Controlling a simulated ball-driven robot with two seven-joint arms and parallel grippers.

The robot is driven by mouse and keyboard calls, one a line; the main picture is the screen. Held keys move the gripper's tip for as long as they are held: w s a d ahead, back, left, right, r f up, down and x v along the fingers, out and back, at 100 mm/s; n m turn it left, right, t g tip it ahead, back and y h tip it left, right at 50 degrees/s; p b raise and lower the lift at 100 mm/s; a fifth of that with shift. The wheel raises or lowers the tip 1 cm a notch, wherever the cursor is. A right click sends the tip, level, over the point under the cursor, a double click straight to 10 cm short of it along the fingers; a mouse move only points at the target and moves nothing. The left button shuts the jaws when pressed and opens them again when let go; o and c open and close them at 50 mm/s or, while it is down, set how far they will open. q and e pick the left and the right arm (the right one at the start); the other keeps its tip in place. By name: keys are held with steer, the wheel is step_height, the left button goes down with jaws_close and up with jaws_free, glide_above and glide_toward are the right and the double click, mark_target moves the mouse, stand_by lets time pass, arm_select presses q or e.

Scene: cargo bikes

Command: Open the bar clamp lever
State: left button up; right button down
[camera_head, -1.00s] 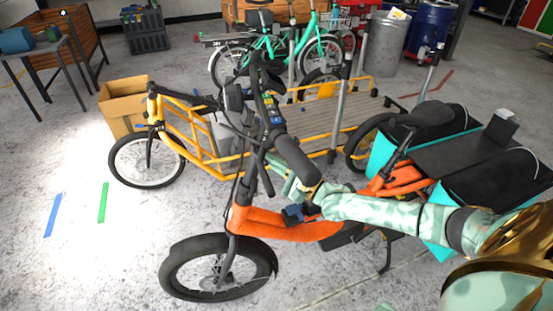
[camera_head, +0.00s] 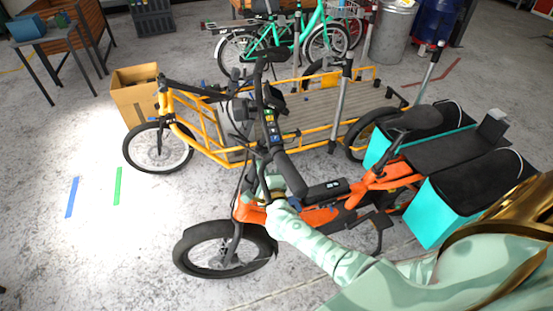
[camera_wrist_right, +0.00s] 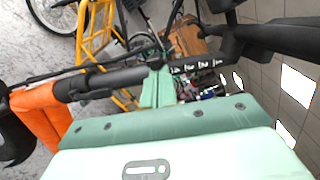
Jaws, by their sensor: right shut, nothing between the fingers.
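The orange cargo bike (camera_head: 315,216) stands in front of me with its dark handlebar (camera_head: 284,163) and upright stem above the front wheel. My right gripper (camera_head: 270,182) is at the stem, just under the handlebar, partly hidden by the bar and my own wrist. In the right wrist view, its pale green fingers (camera_wrist_right: 157,82) are together and empty, with their tips close to a dark bar (camera_wrist_right: 195,64) with white marks. I cannot tell whether they touch it. I cannot clearly make out the clamp lever among the dark parts there. My left gripper is not in view.
A yellow cargo bike (camera_head: 205,133) with a flat wooden deck stands just behind. Turquoise side bags (camera_head: 448,213) hang at the orange bike's rear. A cardboard box (camera_head: 135,100) stands at left. The floor at left, with blue and green tape, is clear.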

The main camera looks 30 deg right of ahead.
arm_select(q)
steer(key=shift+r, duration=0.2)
arm_select(e)
steer(key=shift+w+a+r, duration=0.15)
steer(key=shift+w+a, duration=0.05)
steer(key=shift+a, duration=0.2)
stand_by(0.3)
